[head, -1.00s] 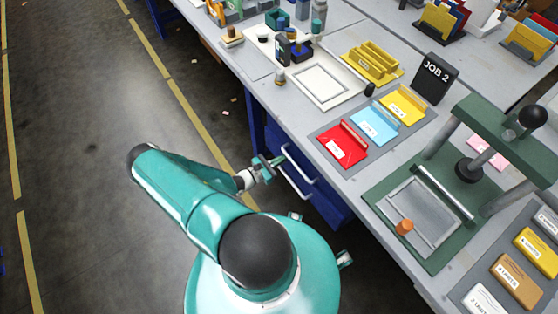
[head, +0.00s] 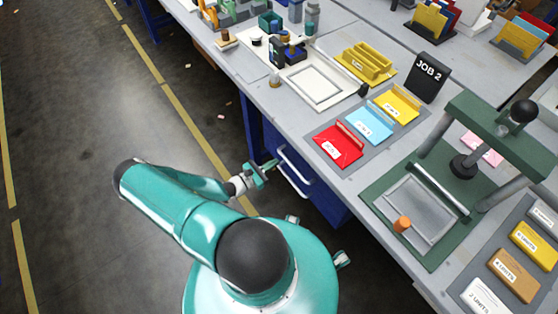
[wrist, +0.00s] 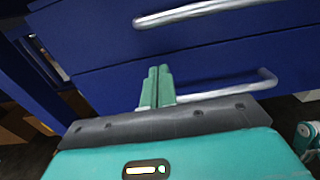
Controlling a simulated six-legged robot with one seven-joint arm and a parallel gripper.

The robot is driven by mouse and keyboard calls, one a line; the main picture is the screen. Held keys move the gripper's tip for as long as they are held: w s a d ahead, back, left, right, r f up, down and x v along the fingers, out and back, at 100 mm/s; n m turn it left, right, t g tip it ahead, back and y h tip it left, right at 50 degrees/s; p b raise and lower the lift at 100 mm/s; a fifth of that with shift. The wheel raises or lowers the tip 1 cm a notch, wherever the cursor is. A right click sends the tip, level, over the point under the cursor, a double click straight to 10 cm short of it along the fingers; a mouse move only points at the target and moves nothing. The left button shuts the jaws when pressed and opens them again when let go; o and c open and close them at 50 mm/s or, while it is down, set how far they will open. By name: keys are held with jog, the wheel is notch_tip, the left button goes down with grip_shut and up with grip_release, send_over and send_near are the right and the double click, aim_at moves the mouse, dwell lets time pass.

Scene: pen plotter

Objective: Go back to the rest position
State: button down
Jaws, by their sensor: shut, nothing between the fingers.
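My gripper (head: 268,168) is at the end of my folded teal arm, low beside the bench and in front of its blue drawers (head: 295,178). In the wrist view, my gripper's green fingers (wrist: 157,88) are together with nothing between them. They point at the blue drawer fronts (wrist: 225,62). Whether the fingertips touch a drawer front cannot be told.
Silver drawer handles (wrist: 215,10) stick out close to my gripper. The grey workbench (head: 300,130) runs along the right, with coloured folders (head: 370,124), a JOB 2 sign (head: 428,75) and a green press (head: 400,185). Open floor (head: 90,110) lies to the left.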

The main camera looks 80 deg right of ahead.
jog(key=v, duration=0.9)
jog(key=shift+w+a, duration=0.25)
jog(key=shift+w, duration=0.1)
jog(key=w+a+r+m+t+y, duration=0.25)
jog(key=w+a+r, duration=0.4)
jog(key=r, duration=0.35)
jog(key=w+a+r+m+t+y, duration=0.25)
jog(key=w+a+r, duration=0.25)
jog(key=w+r, duration=0.35)
jog(key=w+a+r+m+t+y, duration=0.1)
jog(key=w+a+r+m+y, duration=0.4)
jog(key=r, duration=0.6)
jog(key=s+a+r+t+y, duration=0.1)
jog(key=s+a+r+t, duration=0.1)
jog(key=a+r, duration=0.4)
jog(key=s+a+r+t+y, duration=0.1)
jog(key=s+a+r+t, duration=0.2)
jog(key=r, duration=0.8)
jog(key=s+a+r+t+y, duration=0.1)
jog(key=s+a+r+t, duration=0.1)
jog(key=a+r+t, duration=0.4)
jog(key=a+r, duration=0.2)
jog(key=a, duration=0.3)
jog(key=shift+s+r+y, duration=0.2)
jog(key=shift+s+y, duration=0.1)
jog(key=shift+a, duration=0.1)
